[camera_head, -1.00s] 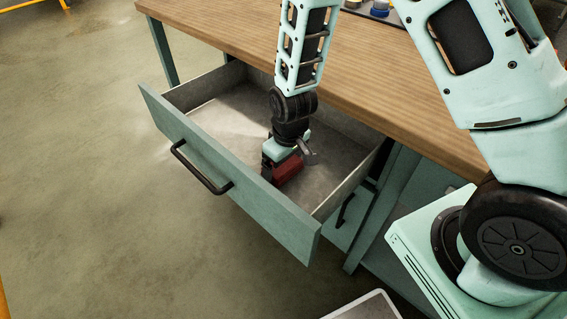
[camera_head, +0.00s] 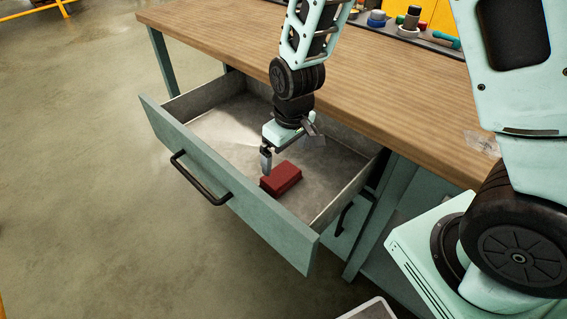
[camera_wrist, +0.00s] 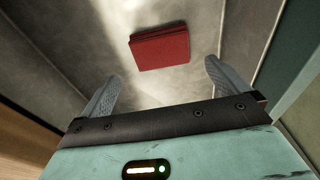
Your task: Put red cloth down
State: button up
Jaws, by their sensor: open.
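The red cloth (camera_head: 281,178) is a small folded block lying flat on the floor of the open drawer (camera_head: 222,192). In the wrist view the red cloth (camera_wrist: 160,48) lies beyond my fingertips, fully in sight and not touched by them. My gripper (camera_head: 283,152) hangs above the cloth inside the drawer, pointing down. In the wrist view my gripper (camera_wrist: 158,78) has its two grey fingers wide apart with nothing between them.
The drawer is pulled out from under a wooden workbench (camera_head: 397,95). Its front has a black handle (camera_head: 200,178). The drawer floor around the cloth is bare. Containers and tools stand on a dark tray (camera_head: 432,40) at the back of the bench.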

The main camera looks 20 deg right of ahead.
jog(key=s+a+r+n, duration=0.1)
jog(key=s+a+r, duration=0.2)
jog(key=s+r, duration=0.4)
jog(key=s+a+r+n+g, duration=0.1)
jog(key=s+r, duration=0.6)
jog(key=s, duration=0.7)
jog(key=a+n, duration=0.1)
jog(key=a, duration=0.1)
jog(key=shift+a+r, duration=0.25)
jog(key=shift+a, duration=0.1)
